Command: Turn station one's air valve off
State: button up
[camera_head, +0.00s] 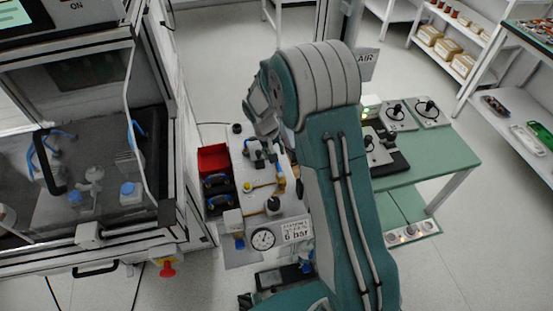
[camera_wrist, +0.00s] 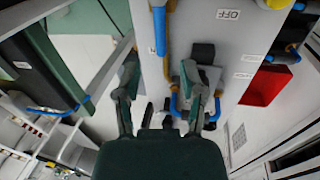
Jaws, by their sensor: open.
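My gripper (camera_wrist: 160,68) is open in the wrist view, its two dark fingers spread and nothing held between them. A blue lever handle (camera_wrist: 159,32) lies just beyond the fingertips, apart from them, lined up along an orange pipe (camera_wrist: 167,68). An OFF label (camera_wrist: 228,14) is on the grey panel to the right of the handle. In the head view, the station one panel (camera_head: 236,205) carries a round gauge (camera_head: 263,239) and a 6 bar label (camera_head: 297,231). The blue handle (camera_head: 280,170) shows small beside my arm. My fingertips are hidden there.
Red (camera_head: 213,158) and dark bins hang left of the panel. A glazed machine enclosure (camera_head: 90,150) stands further left. A green table (camera_head: 430,160) with grey devices is to the right. In the wrist view a red bin (camera_wrist: 266,86) is right of the panel.

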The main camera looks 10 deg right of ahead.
aim_at(279, 167)
jog(key=shift+d+f, duration=0.2)
jog(key=shift+f, duration=0.9)
jog(key=shift+d+f, duration=0.15)
jog(key=shift+f, duration=0.95)
grip_shut()
